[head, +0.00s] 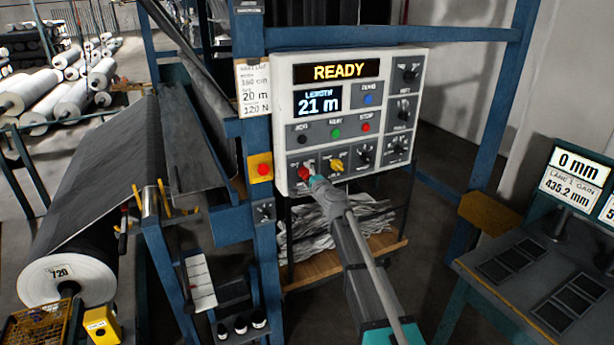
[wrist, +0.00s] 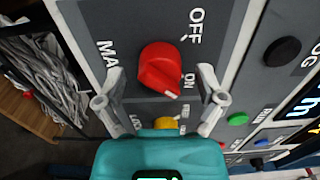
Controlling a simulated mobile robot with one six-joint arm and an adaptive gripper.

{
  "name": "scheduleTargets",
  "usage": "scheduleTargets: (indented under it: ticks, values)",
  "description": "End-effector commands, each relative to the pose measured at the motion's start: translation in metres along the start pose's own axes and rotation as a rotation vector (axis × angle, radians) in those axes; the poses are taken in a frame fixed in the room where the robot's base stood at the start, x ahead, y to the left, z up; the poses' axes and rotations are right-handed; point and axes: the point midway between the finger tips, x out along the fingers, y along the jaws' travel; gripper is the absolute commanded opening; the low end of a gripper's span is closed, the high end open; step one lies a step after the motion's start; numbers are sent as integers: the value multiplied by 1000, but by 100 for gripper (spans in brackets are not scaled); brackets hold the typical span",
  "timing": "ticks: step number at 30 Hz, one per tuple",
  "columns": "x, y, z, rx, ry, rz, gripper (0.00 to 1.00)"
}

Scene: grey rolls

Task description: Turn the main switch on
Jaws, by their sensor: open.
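The main switch is a red rotary knob (wrist: 163,68) on the grey control panel, with MAIN, OFF and ON lettered around it. Its white mark points to the lower right in the wrist view, nearer the ON label than OFF. In the head view the red knob (head: 304,174) shows at the panel's lower left, partly covered by my gripper (head: 316,183). My gripper (wrist: 160,88) is open in the wrist view, with one finger to each side of the knob's lower part. No finger visibly touches it; the exact depth gap is hard to tell.
A yellow knob (wrist: 166,123) sits beside the red one. The panel (head: 350,110) also carries coloured buttons and black knobs, and its display reads READY. A red button on a yellow box (head: 262,168) is on the blue post left of the panel.

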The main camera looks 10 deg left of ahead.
Motion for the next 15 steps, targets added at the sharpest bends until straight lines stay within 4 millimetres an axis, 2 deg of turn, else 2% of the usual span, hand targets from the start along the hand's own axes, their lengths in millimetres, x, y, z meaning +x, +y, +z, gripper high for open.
scheduleTargets:
  ticks: [8, 15]
  values:
    - [-3, 0, 0, -1, 0, 0, 89]
    - [-22, 0, 0, -1, 0, 0, 89]
